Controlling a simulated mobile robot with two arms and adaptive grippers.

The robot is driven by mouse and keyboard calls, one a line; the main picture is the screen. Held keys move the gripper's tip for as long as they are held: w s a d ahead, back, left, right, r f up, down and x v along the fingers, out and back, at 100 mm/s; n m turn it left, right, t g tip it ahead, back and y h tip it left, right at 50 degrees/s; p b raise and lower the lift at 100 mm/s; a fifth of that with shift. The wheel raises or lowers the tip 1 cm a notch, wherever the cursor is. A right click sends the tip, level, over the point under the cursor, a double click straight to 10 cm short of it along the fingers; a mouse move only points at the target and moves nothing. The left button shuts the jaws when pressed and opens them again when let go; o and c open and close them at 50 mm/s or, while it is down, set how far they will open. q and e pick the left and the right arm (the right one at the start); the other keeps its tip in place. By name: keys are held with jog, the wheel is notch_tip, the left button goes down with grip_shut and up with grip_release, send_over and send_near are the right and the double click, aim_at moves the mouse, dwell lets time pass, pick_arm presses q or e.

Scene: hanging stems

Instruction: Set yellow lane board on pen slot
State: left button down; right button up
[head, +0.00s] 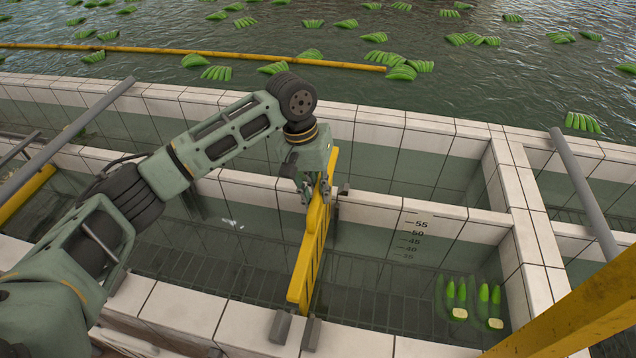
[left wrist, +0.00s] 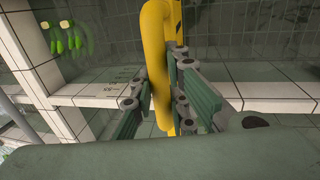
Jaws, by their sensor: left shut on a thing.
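The yellow lane board (head: 309,250) runs from the far tiled wall toward the near wall across the water. It also shows in the left wrist view (left wrist: 157,50). My left gripper (head: 318,190) is shut on the board's upper edge near its far end; the green finger pads (left wrist: 163,103) lie on either side of it. The pen slot shows as paired grey blocks on the near wall (head: 311,334) and a grey block on the far wall (head: 344,189). The board's near end is close to the near blocks; I cannot tell whether it is seated. My right gripper is out of view.
White tiled walls (head: 375,333) divide the water into pens. Green and pale produce (head: 484,292) lies in the pen at right, beside depth marks. Grey rails cross at left (head: 70,137) and right (head: 585,190). A yellow beam (head: 585,305) fills the lower right corner. Green bunches (head: 400,72) float beyond.

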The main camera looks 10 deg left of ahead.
pick_arm(q)
jog(key=shift+f, duration=1.45)
jog(key=shift+f+b, duration=0.8)
jog(key=shift+b, duration=0.15)
notch_tip(320, 180, down, 10)
jog(key=b, duration=0.8)
jog(key=shift+r, duration=0.25)
jog(key=shift+f, duration=0.4)
jog(key=c, duration=1.6)
grip_release()
jog(key=shift+c, duration=0.2)
